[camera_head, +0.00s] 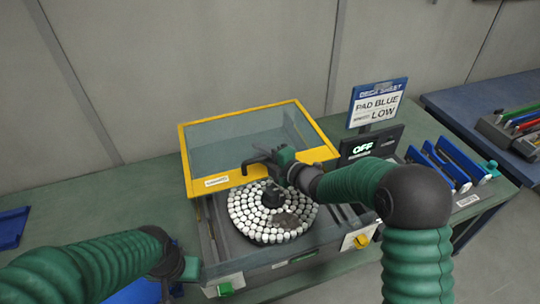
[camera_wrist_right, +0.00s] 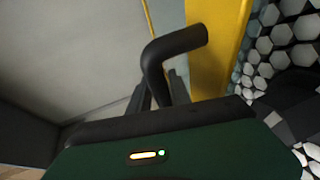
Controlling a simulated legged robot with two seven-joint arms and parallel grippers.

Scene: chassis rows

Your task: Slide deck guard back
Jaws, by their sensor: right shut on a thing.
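The deck guard (camera_head: 229,178) is a yellow-framed clear cover over the back part of the machine. Its yellow frame also shows in the right wrist view (camera_wrist_right: 217,45). A black bent handle (camera_head: 252,161) sticks out at its front edge, and this handle crosses the right wrist view (camera_wrist_right: 170,58). My right gripper (camera_head: 270,162) is shut on the handle, with its fingers (camera_wrist_right: 162,92) on either side of the bar. My left gripper (camera_head: 185,268) is low at the front left, away from the guard; its fingers cannot be made out.
A round deck of white hexagonal pads (camera_head: 270,212) lies uncovered in front of the guard. A sign (camera_head: 379,102) reading "PAD BLUE LOW" and a display (camera_head: 364,150) reading "OFF" stand at the right. Blue racks (camera_head: 450,162) stand beyond them. A grey wall is behind the bench.

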